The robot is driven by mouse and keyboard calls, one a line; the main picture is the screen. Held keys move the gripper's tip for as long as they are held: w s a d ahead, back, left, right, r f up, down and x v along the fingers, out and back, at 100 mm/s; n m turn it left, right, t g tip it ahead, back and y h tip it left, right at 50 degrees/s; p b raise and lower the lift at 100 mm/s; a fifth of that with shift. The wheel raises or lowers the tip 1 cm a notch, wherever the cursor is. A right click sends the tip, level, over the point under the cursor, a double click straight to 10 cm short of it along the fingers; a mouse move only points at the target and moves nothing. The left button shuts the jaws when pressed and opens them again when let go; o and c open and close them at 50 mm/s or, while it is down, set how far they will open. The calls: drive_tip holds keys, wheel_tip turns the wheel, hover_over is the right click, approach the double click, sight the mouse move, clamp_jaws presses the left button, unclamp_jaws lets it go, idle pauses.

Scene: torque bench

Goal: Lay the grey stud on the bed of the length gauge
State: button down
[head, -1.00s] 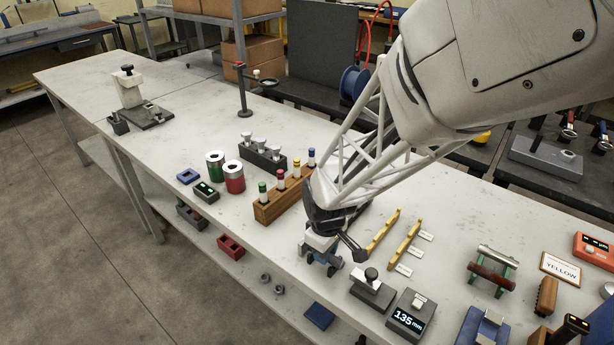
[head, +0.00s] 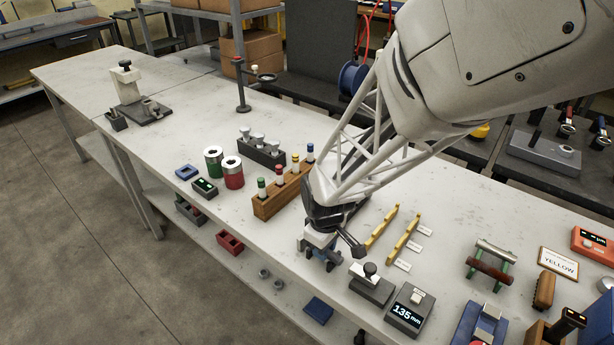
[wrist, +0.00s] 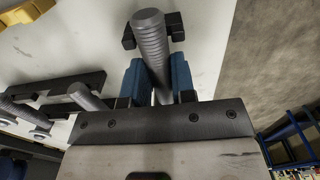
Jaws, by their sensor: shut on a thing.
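The grey stud (wrist: 151,38) is a threaded rod held between the blue fingers of my gripper (wrist: 158,82) in the wrist view. Its threaded end points away from the gripper over a black notched support (wrist: 176,24); whether they touch I cannot tell. In the head view my gripper (head: 320,257) is low over the table's front edge, and the stud is hidden there. Just right of it is a grey block with a black knob (head: 371,289). Beside that is a display box (head: 408,314) reading 135 mm. These appear to be the length gauge; its bed is not clear.
In the wrist view, black racks (wrist: 62,88) with grey rods lie to the left. A wooden rack (head: 270,203) with coloured-topped pieces stands left of my arm. Yellow bars (head: 384,232) lie behind the gauge. The table's front edge is close to my gripper.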

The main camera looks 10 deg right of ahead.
idle(0.3)
drive_tip(key=c, duration=0.9)
unclamp_jaws()
drive_tip(key=shift+o, duration=0.2)
drive_tip(key=shift+r, duration=3.9)
